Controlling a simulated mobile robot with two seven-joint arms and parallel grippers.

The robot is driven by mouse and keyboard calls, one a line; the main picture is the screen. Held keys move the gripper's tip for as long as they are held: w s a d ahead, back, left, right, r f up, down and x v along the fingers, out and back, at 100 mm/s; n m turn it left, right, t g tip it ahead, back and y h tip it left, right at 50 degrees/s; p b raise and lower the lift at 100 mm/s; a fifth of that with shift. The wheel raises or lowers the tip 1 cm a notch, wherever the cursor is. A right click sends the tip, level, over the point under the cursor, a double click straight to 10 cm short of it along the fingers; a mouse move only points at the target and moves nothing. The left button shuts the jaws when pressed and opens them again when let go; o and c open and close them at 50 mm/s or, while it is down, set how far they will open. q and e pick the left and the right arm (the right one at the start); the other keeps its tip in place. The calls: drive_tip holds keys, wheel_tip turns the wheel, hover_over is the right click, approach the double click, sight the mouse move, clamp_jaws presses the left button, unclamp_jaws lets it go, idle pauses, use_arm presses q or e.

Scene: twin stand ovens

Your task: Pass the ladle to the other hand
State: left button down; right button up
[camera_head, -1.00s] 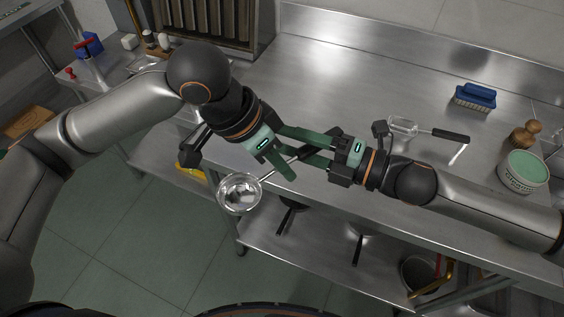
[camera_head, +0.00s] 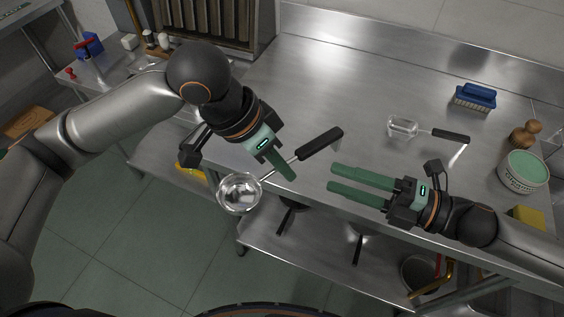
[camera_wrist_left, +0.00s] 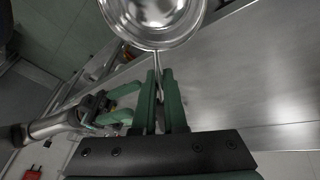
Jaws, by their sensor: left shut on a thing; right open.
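The ladle has a round shiny metal bowl (camera_head: 240,193) and a black handle grip (camera_head: 320,144). My left gripper (camera_head: 284,170) is shut on the ladle's thin metal shaft, between the bowl and the black grip. In the left wrist view the bowl (camera_wrist_left: 155,18) shows just beyond the closed green fingers (camera_wrist_left: 160,88). The ladle is held in front of the steel table's near edge, bowl to the left, handle to the upper right. My right gripper (camera_head: 346,180) is open and empty, to the right of the ladle and apart from it, its fingers pointing left.
The steel table (camera_head: 330,85) is mostly clear in the middle. On its right stand a blue brush (camera_head: 475,96), a utensil with a black handle (camera_head: 450,136), a wooden-knobbed brush (camera_head: 524,134), a green-topped tub (camera_head: 524,170) and a yellow block (camera_head: 527,217). A lower shelf (camera_head: 290,250) holds pans.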

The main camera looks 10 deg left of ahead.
drive_tip(key=s+a+f+m+t+h, duration=0.1)
drive_tip(key=a+f+m+t+h, duration=0.2)
drive_tip(key=f+m, duration=0.4)
drive_tip(key=a+f+m+t+h, duration=0.15)
drive_tip(key=f+m+t, duration=0.25)
drive_tip(key=m, duration=0.4)
drive_tip(key=s+d+f+m+g+h, duration=0.1)
drive_tip(key=s+d+f+m+h, duration=0.2)
drive_tip(key=d+f+m+h, duration=0.2)
drive_tip(key=s+d+f+m+h, duration=0.4)
drive_tip(key=d+f+m+h, duration=0.1)
drive_tip(key=d+f+m, duration=0.6)
wheel_tip(320, 180, down, 3)
drive_tip(key=shift+r+g+h, duration=0.2)
drive_tip(key=shift+g+h, duration=0.15)
drive_tip(key=shift+g, duration=0.05)
drive_tip(key=shift+d, duration=0.1)
